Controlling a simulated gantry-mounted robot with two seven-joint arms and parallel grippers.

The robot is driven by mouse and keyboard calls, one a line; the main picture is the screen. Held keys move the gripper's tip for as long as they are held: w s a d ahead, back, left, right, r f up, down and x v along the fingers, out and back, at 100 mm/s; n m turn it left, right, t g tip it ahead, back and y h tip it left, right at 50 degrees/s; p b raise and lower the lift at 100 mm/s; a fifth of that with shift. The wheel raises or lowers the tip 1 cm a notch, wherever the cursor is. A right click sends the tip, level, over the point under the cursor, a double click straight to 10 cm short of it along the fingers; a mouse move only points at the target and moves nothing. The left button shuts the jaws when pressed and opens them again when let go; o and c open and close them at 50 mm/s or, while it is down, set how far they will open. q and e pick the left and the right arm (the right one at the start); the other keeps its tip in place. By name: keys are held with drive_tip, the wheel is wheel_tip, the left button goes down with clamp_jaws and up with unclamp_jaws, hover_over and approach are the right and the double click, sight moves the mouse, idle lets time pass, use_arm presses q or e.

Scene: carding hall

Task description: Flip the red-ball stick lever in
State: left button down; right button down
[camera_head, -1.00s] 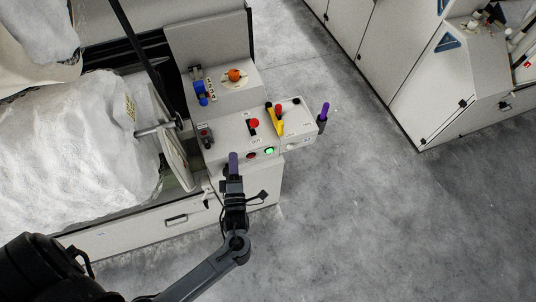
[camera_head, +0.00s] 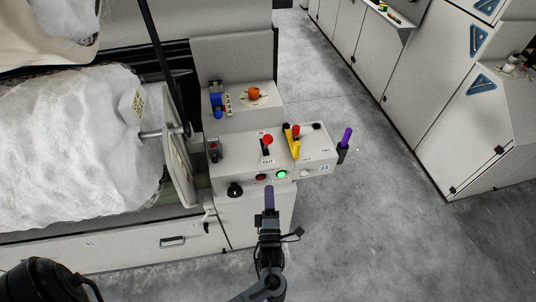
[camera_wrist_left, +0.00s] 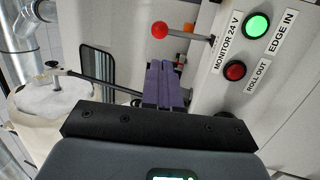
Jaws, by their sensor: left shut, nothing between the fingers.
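The red-ball stick lever (camera_head: 267,141) stands up from the top of the grey control console (camera_head: 234,177), with an OUT label on its near side. In the left wrist view its red ball (camera_wrist_left: 160,30) shows beyond the fingertips, with its thin dark stick running right to the panel. My left gripper (camera_head: 269,191) is shut and empty in front of the console, below the lever in the head view and apart from it. Its purple fingers show pressed together in the left wrist view (camera_wrist_left: 164,84). My right gripper is not in view.
A yellow lever (camera_head: 294,147) with a red-tipped one beside it stands to the right. A lit green button (camera_head: 282,174) and a red one (camera_head: 261,178) are on the front face. A purple-handled item (camera_head: 346,138) is at the console's right end. The floor to the right is clear.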

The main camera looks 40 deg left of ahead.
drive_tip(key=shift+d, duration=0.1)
use_arm(q)
drive_tip(key=p, duration=0.1)
approach(266, 143)
drive_tip(key=x, duration=0.6)
drive_tip(key=shift+w+f, duration=0.25)
drive_tip(key=shift+w, duration=0.25)
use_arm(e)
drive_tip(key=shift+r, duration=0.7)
use_arm(q)
drive_tip(key=shift+a, duration=0.1)
